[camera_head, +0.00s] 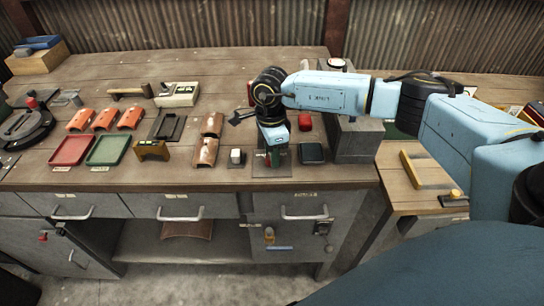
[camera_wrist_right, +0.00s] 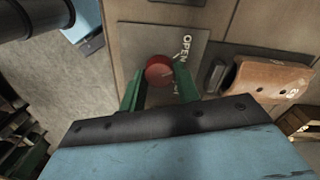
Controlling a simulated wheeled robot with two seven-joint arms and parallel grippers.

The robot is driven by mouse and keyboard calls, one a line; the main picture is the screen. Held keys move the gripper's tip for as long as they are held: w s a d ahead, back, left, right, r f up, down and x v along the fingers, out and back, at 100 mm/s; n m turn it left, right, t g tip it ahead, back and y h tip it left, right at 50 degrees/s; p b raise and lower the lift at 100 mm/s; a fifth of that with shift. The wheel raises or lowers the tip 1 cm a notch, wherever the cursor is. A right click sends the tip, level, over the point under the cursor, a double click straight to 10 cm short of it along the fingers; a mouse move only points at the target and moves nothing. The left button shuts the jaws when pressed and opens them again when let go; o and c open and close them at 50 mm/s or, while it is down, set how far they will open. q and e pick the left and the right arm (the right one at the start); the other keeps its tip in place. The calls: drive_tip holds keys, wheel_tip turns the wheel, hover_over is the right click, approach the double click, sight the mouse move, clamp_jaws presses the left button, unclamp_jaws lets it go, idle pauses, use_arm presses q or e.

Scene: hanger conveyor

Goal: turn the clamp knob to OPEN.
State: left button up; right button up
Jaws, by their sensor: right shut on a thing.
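The clamp knob (camera_wrist_right: 159,70) is a round red knob in the right wrist view. It sits on a grey plate (camera_wrist_right: 135,38) marked OPEN with white lettering at its upper right. My right gripper (camera_wrist_right: 160,88) has a green finger on each side of the knob and is shut on it. In the head view my right gripper (camera_head: 275,158) points down at the plate (camera_head: 271,171) near the table's front edge, and the arm largely hides the knob.
Curved orange tiles (camera_head: 205,152) lie farther left. A grey block (camera_head: 354,140) stands at the right. Drawers with handles (camera_head: 304,213) are below the front edge.

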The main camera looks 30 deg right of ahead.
drive_tip(key=shift+n+b, duration=0.75)
drive_tip(key=shift+n, duration=0.75)
drive_tip(key=o, duration=1)
drive_tip(key=shift+c, duration=0.2)
wheel_tip(320, 180, up, 14)
drive_tip(key=shift+w+f, duration=0.25)
drive_tip(key=shift+w, duration=0.1)
